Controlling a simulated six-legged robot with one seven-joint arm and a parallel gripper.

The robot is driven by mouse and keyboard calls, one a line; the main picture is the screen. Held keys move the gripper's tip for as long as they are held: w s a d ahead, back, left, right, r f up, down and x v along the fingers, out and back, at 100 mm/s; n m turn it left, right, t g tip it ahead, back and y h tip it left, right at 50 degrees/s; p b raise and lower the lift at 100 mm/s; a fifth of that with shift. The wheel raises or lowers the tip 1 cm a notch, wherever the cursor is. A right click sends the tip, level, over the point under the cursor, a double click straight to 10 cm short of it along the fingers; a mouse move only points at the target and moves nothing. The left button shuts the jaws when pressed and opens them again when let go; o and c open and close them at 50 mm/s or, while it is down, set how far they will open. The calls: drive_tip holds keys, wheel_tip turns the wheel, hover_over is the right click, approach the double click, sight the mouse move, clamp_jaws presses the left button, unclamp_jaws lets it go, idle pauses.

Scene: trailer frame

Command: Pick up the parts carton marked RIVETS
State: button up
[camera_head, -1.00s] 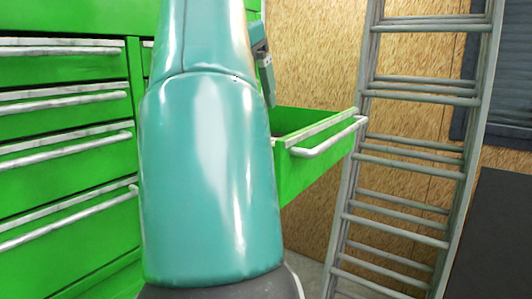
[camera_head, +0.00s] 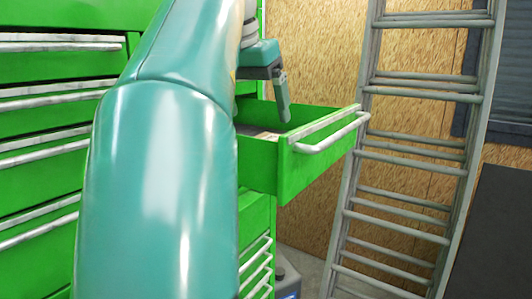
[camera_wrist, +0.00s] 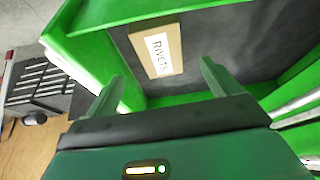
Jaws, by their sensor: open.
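The parts carton (camera_wrist: 172,40) is a small brown box with a white label reading RIVETS. In the wrist view it lies in the open green drawer, on its dark floor. In the head view only a small part of the drawer's inside shows, and my arm hides much of it. My gripper (camera_wrist: 160,85) is open and empty above the drawer, its two fingers apart, with the carton beyond them and between their lines. In the head view one finger of my gripper (camera_head: 283,100) points down over the drawer.
The open drawer (camera_head: 290,165) has green walls and a pale handle (camera_head: 330,135). It belongs to a green cabinet (camera_head: 50,115) with several shut drawers. A metal ladder (camera_head: 410,150) leans just right of the drawer. Dark drawer units (camera_wrist: 40,82) show in the wrist view.

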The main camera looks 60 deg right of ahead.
sight(273, 137)
drive_tip(key=x, duration=0.9)
drive_tip(key=shift+d+f, duration=0.2)
drive_tip(key=shift+f, duration=0.05)
drive_tip(key=shift+f, duration=0.3)
drive_tip(key=shift+c, duration=0.2)
drive_tip(key=c, duration=1.2)
drive_tip(key=shift+s+r, duration=0.1)
drive_tip(key=shift+r, duration=0.25)
